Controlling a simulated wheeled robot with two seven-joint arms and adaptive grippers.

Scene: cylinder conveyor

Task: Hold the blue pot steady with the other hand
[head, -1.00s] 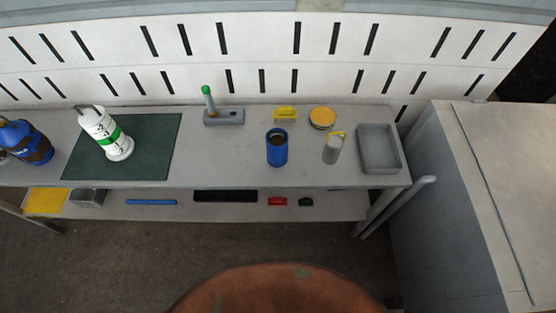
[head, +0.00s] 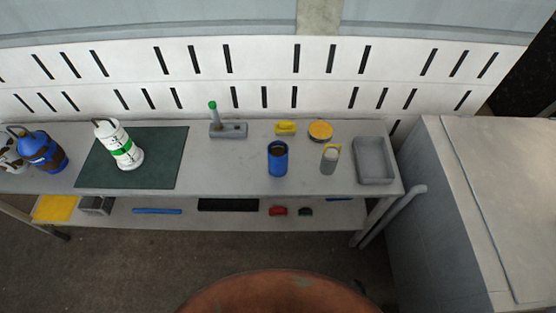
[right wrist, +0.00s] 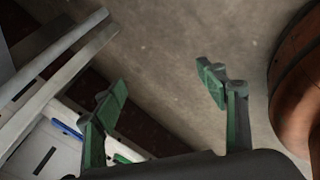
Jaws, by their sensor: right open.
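The blue pot (head: 278,160) stands upright on the grey bench, with a dark inside or filling showing at its open top. A blue and brown canister (head: 44,152) stands at the bench's left end. My right gripper (right wrist: 163,82) is open and empty in the right wrist view, its green fingers wide apart above the floor. Neither gripper shows in the head view, and my left gripper is not seen. The blue pot cannot be made out in the right wrist view.
The bench (head: 225,175) also holds a white and green canister (head: 121,150) on a dark mat (head: 172,165), a grey bottle (head: 329,160), a grey tray (head: 388,160) and a yellow-topped tin (head: 320,131). A large grey cabinet (head: 440,200) stands at right.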

